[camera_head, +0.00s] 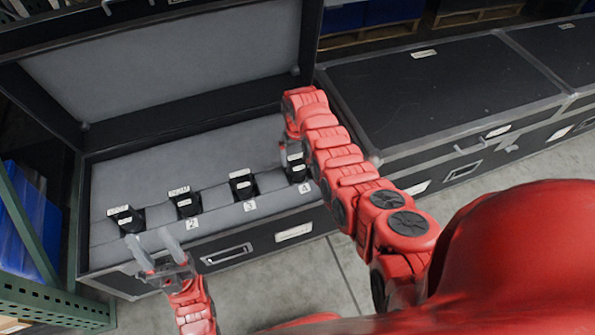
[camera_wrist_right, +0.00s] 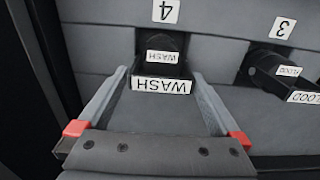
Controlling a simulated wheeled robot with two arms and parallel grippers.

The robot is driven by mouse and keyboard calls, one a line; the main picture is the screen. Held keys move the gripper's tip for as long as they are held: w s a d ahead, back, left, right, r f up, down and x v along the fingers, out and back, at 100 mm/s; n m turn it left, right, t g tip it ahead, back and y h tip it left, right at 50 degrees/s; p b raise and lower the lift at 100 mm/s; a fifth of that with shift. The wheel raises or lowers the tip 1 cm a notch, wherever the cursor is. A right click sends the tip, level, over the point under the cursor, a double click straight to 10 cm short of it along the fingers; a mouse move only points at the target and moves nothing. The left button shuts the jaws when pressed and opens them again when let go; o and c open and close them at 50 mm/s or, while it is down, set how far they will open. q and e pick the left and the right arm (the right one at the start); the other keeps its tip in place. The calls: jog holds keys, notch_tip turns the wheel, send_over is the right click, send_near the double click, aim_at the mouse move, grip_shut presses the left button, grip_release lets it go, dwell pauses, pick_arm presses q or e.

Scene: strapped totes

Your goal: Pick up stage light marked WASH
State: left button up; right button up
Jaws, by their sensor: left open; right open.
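The black stage light marked WASH (camera_wrist_right: 161,70) sits in the grey foam at slot 4 of the open case, its white label upside down in the right wrist view. In the head view the light at slot 4 (camera_head: 297,172) is partly hidden by my right arm. My right gripper (camera_wrist_right: 160,74) is open, with one finger on each side of the WASH light; I cannot tell whether they touch it. My left gripper (camera_head: 150,246) is open and empty, over the front edge of the case near slots 1 and 2.
A light marked FLOOD (camera_wrist_right: 285,72) sits at slot 3, beside the WASH light. Two more lights sit at slot 2 (camera_head: 186,204) and at the far left (camera_head: 127,219). The raised lid (camera_head: 180,60) stands behind. A closed black case (camera_head: 440,95) adjoins on the right.

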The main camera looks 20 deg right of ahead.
aim_at(297, 164)
jog(key=f, duration=0.3)
jog(key=shift+s+b, duration=0.2)
jog(key=shift+b, duration=0.15)
jog(key=shift+f, duration=0.6)
jog(key=shift+w, duration=0.1)
jog(key=shift+c, duration=0.2)
grip_shut()
